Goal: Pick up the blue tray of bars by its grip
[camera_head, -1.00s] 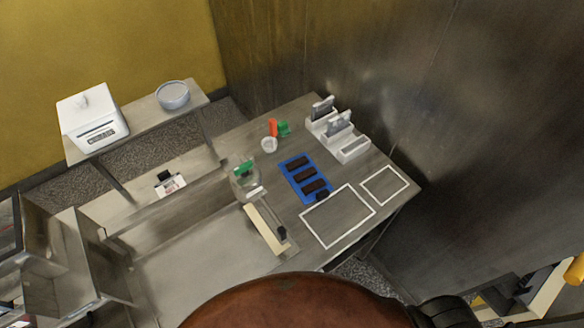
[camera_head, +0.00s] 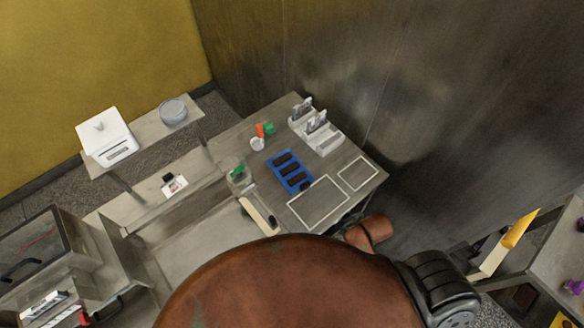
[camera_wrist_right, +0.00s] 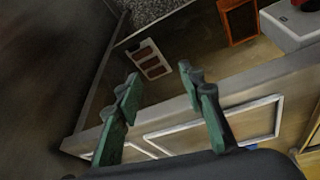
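The blue tray (camera_head: 290,172) lies on the steel table in the head view, with several dark brown bars in a row across it. A dark block, which looks like its grip (camera_head: 306,186), sits at its near end, beside a white outlined rectangle. My right gripper (camera_wrist_right: 157,84) shows in the right wrist view with its two green fingers spread and nothing between them. It is apart from the tray; the wrist view does not clearly show the blue tray. My left gripper is not in view.
The steel table has two white outlined areas (camera_head: 319,203), both empty. White holders (camera_head: 316,130) stand behind the tray. A white cup (camera_head: 257,143), a green-topped clear container (camera_head: 238,176) and a cream board (camera_head: 258,216) are left of it. A steel wall (camera_head: 440,100) rises close behind.

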